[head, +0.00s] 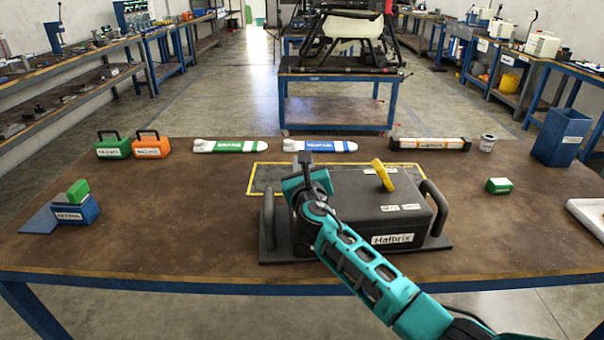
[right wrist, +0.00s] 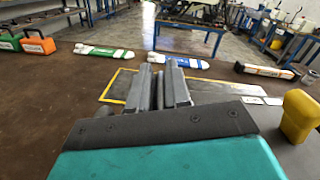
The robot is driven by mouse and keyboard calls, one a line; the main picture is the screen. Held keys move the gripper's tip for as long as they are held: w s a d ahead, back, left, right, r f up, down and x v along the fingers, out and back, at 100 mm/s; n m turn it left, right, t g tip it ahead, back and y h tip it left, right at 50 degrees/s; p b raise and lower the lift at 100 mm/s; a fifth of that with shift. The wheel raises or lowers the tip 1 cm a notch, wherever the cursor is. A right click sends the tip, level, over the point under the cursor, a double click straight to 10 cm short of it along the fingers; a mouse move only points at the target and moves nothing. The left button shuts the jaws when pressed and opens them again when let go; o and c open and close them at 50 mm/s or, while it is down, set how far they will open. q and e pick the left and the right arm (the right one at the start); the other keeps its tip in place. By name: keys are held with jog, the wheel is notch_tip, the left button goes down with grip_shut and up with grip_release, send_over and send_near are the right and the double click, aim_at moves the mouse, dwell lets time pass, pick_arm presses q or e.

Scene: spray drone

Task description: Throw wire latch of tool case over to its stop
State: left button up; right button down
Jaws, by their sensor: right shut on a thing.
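The tool case (head: 350,200) is a dark grey box labelled Hafbrix, lying on the table with grey handles at both ends. A tilted yellow piece (head: 383,175) stands on its lid; it also shows at the right of the right wrist view (right wrist: 299,115). My right gripper (head: 305,165) is over the left end of the case. In the right wrist view its fingers (right wrist: 162,88) are close together on a narrow dark part, apparently the wire latch, which they mostly hide. The latch's stop cannot be made out. My left gripper is not in view.
Behind the case lies a yellow-outlined mat (head: 262,180). A blue bin (head: 562,138) stands right, a blue block (head: 76,211) left. The front-left tabletop is clear.

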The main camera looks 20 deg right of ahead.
jog(key=shift+d+r+m, duration=0.2)
jog(key=shift+d+m, duration=0.65)
jog(key=shift+m, duration=0.15)
jog(key=m, duration=0.1)
jog(key=d+m, duration=0.2)
jog(key=shift+s+f, duration=0.25)
jog(key=shift+f, duration=0.1)
jog(key=shift+s+d+f+m+b, duration=0.1)
jog(key=shift+d+f+m+b, duration=0.2)
jog(key=shift+m, duration=0.4)
jog(key=shift+s+d+f+m+b, duration=0.15)
jog(key=shift+d+m+b, duration=0.15)
jog(key=shift+m, duration=0.4)
jog(key=shift+d+f, duration=0.1)
jog(key=shift+f, duration=0.25)
jog(key=c, duration=1.1)
grip_release()
jog(key=shift+r, duration=0.2)
